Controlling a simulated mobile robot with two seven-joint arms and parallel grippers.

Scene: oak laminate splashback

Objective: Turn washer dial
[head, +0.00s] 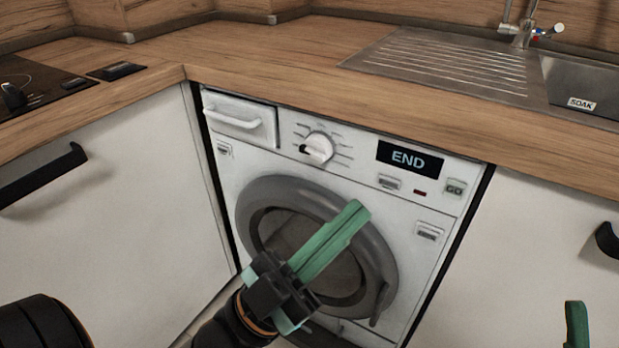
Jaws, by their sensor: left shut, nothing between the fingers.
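The white washer (405,215) stands under the wooden counter. Its round white dial (319,147) is on the upper panel, with tick marks around it and a small dark mark at its left side. The washer's display (409,158) reads END. My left gripper (355,214) is shut and empty, with green fingers pointing up and right. In the picture it lies in front of the round door, below and right of the dial, apart from it. Only a green tip of my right gripper (577,325) shows at the lower right edge; its jaws cannot be judged.
The detergent drawer (240,119) is left of the dial, and a GO button (455,188) is at the right. The counter edge (330,100) overhangs above. A sink (585,80) is at the upper right, a dark hob (35,85) at the left. White cabinets flank the washer.

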